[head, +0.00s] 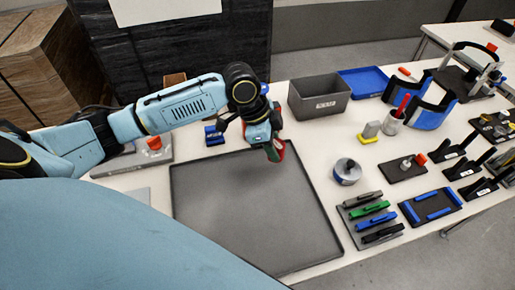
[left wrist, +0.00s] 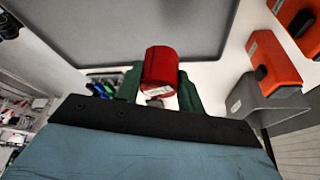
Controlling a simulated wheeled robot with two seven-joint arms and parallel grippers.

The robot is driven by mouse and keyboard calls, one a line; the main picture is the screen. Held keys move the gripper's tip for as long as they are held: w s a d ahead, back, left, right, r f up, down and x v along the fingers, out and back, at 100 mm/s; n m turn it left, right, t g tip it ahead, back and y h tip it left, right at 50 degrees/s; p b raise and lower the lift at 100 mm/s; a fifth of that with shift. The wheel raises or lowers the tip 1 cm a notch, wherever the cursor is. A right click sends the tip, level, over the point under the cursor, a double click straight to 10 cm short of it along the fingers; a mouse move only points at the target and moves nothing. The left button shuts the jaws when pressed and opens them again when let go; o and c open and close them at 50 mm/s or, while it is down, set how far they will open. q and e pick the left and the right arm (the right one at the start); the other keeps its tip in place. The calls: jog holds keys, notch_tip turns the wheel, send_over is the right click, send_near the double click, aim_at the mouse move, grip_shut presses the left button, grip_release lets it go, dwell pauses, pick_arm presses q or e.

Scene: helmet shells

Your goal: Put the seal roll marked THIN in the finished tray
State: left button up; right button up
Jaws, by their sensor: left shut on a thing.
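My left gripper (head: 273,150) is shut on a red roll (left wrist: 161,66) with a small white label, too small to read. In the left wrist view the roll sits between the green fingers (left wrist: 160,90). In the head view the gripper is over the far right part of a large dark grey tray (head: 250,205), mostly hiding the roll. A grey bin (head: 320,106) with an unreadable label and a shallow blue tray (head: 363,82) stand behind to the right. I cannot tell which is the finished tray. My right gripper is not in view.
A round silver roll-like piece (head: 347,171) stands right of the dark tray. Nearby are a rack of coloured tools (head: 370,216), a blue-barred plate (head: 430,206) and blue curved shells (head: 432,110). The dark tray is empty.

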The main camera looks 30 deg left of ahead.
pick_arm(q)
notch_tip(320, 180, down, 4)
jog(key=shift+f+b, duration=0.1)
jog(key=shift+b, duration=0.2)
jog(key=shift+f+b, duration=0.3)
jog(key=shift+f, duration=1.6)
jog(key=shift+f, duration=0.1)
jog(key=o, duration=0.9)
jog(key=p+v, duration=0.2)
jog(key=v, duration=1)
